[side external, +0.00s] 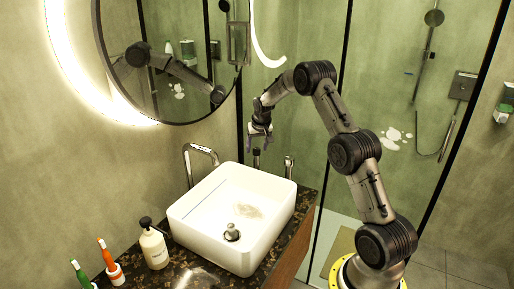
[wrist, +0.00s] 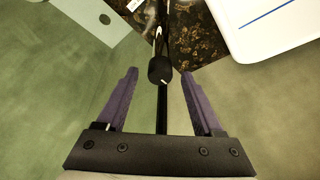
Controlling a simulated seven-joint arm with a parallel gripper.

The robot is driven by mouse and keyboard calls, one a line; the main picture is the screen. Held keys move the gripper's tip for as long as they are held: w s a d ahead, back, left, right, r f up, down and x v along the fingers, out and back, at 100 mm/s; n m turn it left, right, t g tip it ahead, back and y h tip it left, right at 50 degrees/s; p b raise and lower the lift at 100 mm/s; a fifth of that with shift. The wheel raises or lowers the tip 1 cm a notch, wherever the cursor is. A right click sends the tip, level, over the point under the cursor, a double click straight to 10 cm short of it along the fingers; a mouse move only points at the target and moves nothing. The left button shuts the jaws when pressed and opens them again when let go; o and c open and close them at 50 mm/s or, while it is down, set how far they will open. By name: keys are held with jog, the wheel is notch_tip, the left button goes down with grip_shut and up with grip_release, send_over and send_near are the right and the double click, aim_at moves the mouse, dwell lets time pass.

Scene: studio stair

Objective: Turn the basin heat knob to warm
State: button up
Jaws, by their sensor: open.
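The white basin (side external: 190,225) sits on a dark speckled counter; a corner of it shows at the top right of the wrist view (wrist: 285,35). A round black knob (wrist: 160,70) with a small white mark shows in the wrist view, left of the basin corner. A small dark upright piece (side external: 256,158) behind the basin may be this knob. My gripper (side external: 260,139) is above the basin's far side, pointing down. In the wrist view, its two purple fingers (wrist: 159,74) are open and appear on either side of the knob; I cannot tell the depth gap.
A curved chrome faucet (side external: 203,151) stands at the basin's back left, and a short metal post (side external: 289,168) at its far right. A soap bottle (side external: 153,246) and two toothbrushes stand front left. The mirror (side external: 172,55) and glass shower wall are close by.

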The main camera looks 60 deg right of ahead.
jog(key=shift+f, duration=0.15)
grip_shut()
dwell(0.4)
jog(key=shift+m, duration=0.4)
jog(key=m+g, duration=0.1)
jog(key=m, duration=0.1)
jog(key=shift+w+m+h, duration=0.15)
jog(key=shift+m+h, duration=0.25)
jog(key=m+g, duration=0.1)
jog(key=m, duration=0.2)
jog(key=shift+w+m+h, duration=0.1)
jog(key=shift+m+h, duration=0.2)
jog(key=m+g, duration=0.1)
jog(key=m, duration=0.2)
jog(key=m+g, duration=0.2)
jog(key=m, duration=0.1)
jog(key=shift+w, duration=0.15)
jog(key=shift+m, duration=0.4)
